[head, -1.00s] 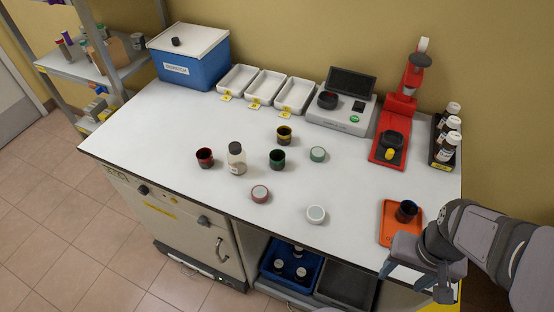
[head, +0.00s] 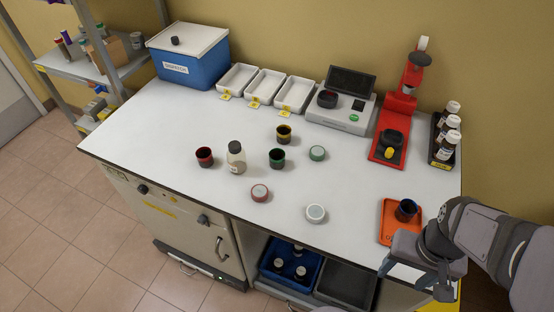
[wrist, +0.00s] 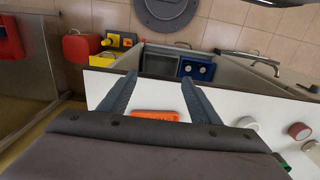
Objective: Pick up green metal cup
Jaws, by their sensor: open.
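My gripper (head: 414,280) is at the table's front right edge, well away from the cup, below the orange tray (head: 387,222). In the wrist view my gripper (wrist: 158,80) has its two fingers spread with nothing held between them.
A red cup (head: 204,157) and a yellow cup (head: 284,134) flank the green one. A blue cup (head: 407,210) stands on the orange tray. The table between lids and tray is clear.

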